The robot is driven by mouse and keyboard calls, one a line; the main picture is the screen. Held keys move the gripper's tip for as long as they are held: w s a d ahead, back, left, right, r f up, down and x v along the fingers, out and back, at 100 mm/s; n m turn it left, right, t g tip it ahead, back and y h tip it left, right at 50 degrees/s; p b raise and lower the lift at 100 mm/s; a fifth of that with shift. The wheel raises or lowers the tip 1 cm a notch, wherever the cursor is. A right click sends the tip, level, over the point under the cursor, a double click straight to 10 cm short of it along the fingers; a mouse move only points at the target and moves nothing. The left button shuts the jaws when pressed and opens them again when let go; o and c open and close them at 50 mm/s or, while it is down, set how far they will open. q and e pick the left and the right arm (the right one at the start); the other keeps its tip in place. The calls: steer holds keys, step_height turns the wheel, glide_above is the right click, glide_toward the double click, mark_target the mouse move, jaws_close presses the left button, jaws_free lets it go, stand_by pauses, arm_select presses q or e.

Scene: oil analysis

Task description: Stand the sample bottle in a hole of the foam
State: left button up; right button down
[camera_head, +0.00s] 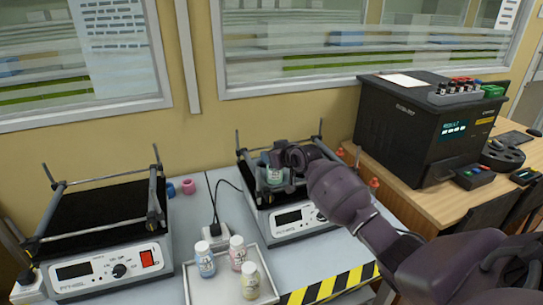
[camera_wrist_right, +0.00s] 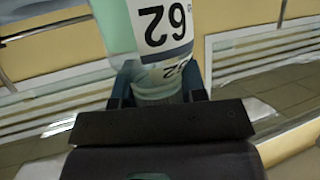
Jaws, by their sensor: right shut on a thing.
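My right gripper (camera_head: 277,157) is shut on a sample bottle (camera_head: 274,175) with a greenish body and a white label. In the right wrist view the fingers (camera_wrist_right: 158,85) grip the bottle (camera_wrist_right: 165,30) at its cap end, and part of a printed number shows on its label. I cannot tell whether the bottle touches the foam, and no holes can be made out. My left gripper is not in view.
A left shaker (camera_head: 98,270) with black foam and metal bars stands on the bench. A white tray (camera_head: 212,290) with three capped bottles is in front. Posts and bars of the right shaker (camera_head: 291,226) surround the gripper. A black analyser (camera_head: 405,120) stands at right.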

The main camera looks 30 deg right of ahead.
stand_by(0.3)
steer(key=c, duration=0.7)
jaws_free()
steer(key=shift+s+r, duration=0.15)
steer(key=a+p+v, duration=0.1)
steer(key=v, duration=0.9)
steer(key=shift+g+h, duration=0.4)
steer(key=shift+g, duration=0.5)
steer(key=s+a+f, duration=0.3)
steer(key=s+f, duration=0.4)
steer(key=s+a+f, duration=0.4)
steer(key=s+f, duration=0.4)
steer(key=s+a+f, duration=0.4)
steer(key=s+f, duration=0.3)
steer(key=shift+s+a+f, duration=0.15)
steer(key=shift+s, duration=0.25)
steer(key=s+a, duration=0.1)
steer(key=s, duration=0.1)
steer(key=s+a+f, duration=0.1)
steer(key=s+a, duration=0.1)
steer(key=s, duration=0.1)
steer(key=s+a+f, duration=0.1)
steer(key=s+a, duration=0.1)
steer(key=s, duration=0.1)
steer(key=shift+f, duration=0.25)
